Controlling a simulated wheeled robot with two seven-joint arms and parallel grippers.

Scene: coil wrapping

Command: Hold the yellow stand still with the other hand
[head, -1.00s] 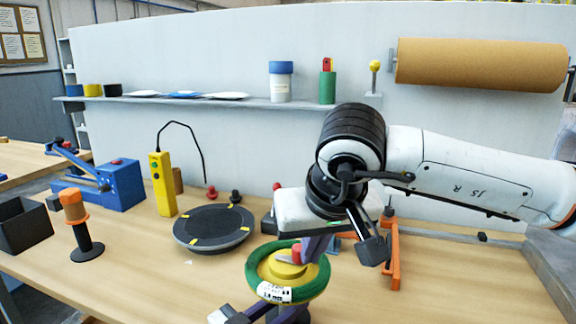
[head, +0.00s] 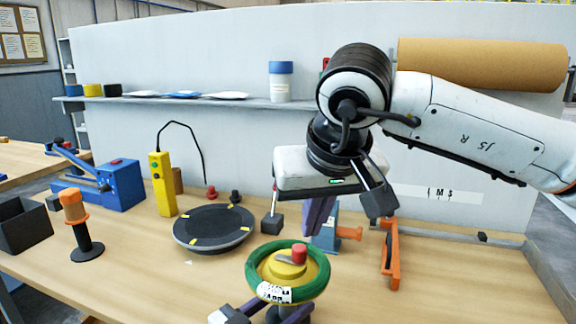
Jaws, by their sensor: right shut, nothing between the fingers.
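The yellow stand (head: 277,268) shows at the bottom centre, with a green coil (head: 318,283) lying around its top. A red knob (head: 299,253) sits on the stand's top. A white printed label is on the coil's front. My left gripper (head: 274,317) is at the bottom edge, low at the stand under the coil. Its purple fingers show partly; the coil and the frame edge hide the rest, so its grip is unclear. My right gripper (head: 316,230) is shut and empty, pointing down above and behind the stand, apart from the knob.
A black round turntable (head: 212,228) stands left of the coil. An orange clamp-like tool (head: 391,255) and a blue-grey device (head: 326,232) are behind right. A yellow control box (head: 162,184) and an orange-handled tool (head: 76,215) are further left. The table's right front is clear.

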